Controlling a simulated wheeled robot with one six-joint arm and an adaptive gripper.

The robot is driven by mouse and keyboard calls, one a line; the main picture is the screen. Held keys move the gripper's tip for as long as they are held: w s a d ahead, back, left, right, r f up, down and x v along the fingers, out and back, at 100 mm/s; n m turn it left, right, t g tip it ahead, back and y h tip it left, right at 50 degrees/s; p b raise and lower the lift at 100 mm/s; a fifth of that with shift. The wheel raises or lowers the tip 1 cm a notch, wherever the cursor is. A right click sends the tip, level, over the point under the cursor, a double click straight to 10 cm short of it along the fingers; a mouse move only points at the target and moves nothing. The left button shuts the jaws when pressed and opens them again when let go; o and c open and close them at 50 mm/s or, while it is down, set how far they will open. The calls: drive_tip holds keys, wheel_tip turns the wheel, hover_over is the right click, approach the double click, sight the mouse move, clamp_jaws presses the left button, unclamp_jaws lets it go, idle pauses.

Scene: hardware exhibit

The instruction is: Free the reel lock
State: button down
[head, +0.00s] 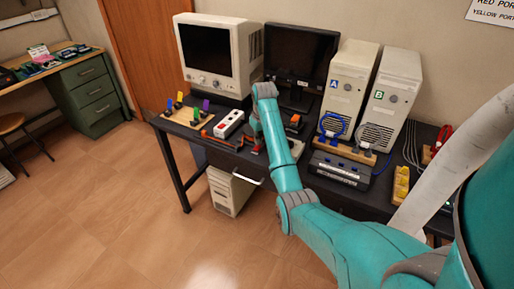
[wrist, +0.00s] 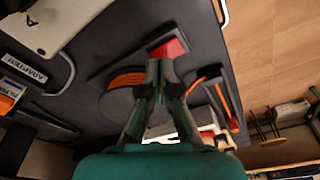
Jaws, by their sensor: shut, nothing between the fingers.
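My gripper (wrist: 160,68) is shut and empty, with its fingertips close together just short of a red block (wrist: 170,48). Whether they touch the block is unclear. The red block sits at the end of a dark base plate (wrist: 104,77). A reel wound with orange cable (wrist: 124,81) is on that plate, just left of the fingers and partly hidden by them. In the head view my arm reaches down to the black table (head: 205,152), and it hides most of the reel area.
A white strip with red parts (head: 229,123) and a board with coloured pegs (head: 182,113) lie left of my arm. A CRT monitor (head: 212,55) and computer towers (head: 388,95) stand behind. An orange-edged item (wrist: 225,104) lies right of the fingers.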

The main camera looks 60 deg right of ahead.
sight(259, 146)
drive_tip(key=shift+f, duration=0.75)
idle(0.4)
drive_tip(key=shift+r, duration=3.55)
